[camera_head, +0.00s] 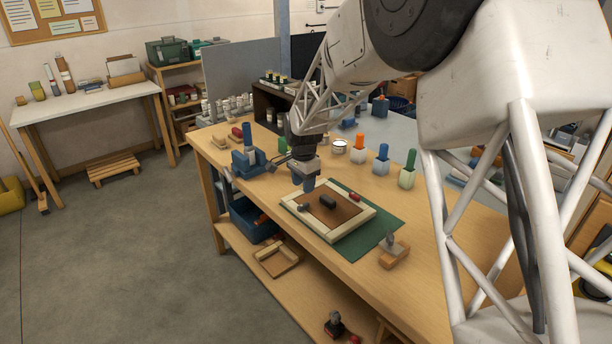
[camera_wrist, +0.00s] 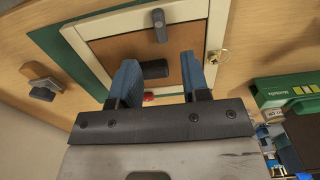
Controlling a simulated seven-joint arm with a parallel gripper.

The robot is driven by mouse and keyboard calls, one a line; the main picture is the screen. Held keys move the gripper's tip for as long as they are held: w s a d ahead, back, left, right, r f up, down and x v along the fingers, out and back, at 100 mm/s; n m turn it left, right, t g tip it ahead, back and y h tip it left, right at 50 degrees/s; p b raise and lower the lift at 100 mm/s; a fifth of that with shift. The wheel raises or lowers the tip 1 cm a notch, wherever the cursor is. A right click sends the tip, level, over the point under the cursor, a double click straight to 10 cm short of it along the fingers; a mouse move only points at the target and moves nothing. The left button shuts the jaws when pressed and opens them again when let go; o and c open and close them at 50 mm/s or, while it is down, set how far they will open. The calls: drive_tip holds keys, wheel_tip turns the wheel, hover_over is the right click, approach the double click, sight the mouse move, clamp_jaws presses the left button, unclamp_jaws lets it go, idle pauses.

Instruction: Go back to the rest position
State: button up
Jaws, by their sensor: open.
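My gripper (camera_head: 308,186) hangs above the left part of a cream wooden frame with a brown panel (camera_head: 340,214) on the workbench. Its two blue fingers are apart and nothing is between them in the wrist view (camera_wrist: 160,62). A black cylinder (camera_head: 327,202) lies on the panel and also shows beyond the fingers in the wrist view (camera_wrist: 153,69). A small red piece (camera_head: 355,197) lies near the frame's far side. A greenish-grey piece (camera_head: 303,208) is at the left. The fingers appear apart from all of these.
A green mat (camera_head: 385,229) lies under the frame. A wooden block with a grey knob (camera_head: 394,250) is at the front right. Orange-topped (camera_head: 359,143), blue-topped (camera_head: 382,158) and green-topped (camera_head: 408,170) holders stand behind. A blue device (camera_head: 248,160) is at the left.

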drive_tip(key=s+d+r+n+t, duration=0.1)
drive_tip(key=s+d+r+n, duration=0.1)
drive_tip(key=s+d+r, duration=0.65)
drive_tip(key=s+d+r+n, duration=0.2)
drive_tip(key=s+d+r, duration=0.4)
drive_tip(key=s+d, duration=0.45)
drive_tip(key=s+d+n, duration=0.2)
drive_tip(key=s+d, duration=0.1)
drive_tip(key=s, duration=1)
drive_tip(key=s+d+n+t, duration=0.1)
drive_tip(key=s+d+n, duration=0.2)
drive_tip(key=s, duration=1)
drive_tip(key=shift+s+d+t, duration=0.3)
drive_tip(key=shift+s+d, duration=0.1)
drive_tip(key=shift+d, duration=0.25)
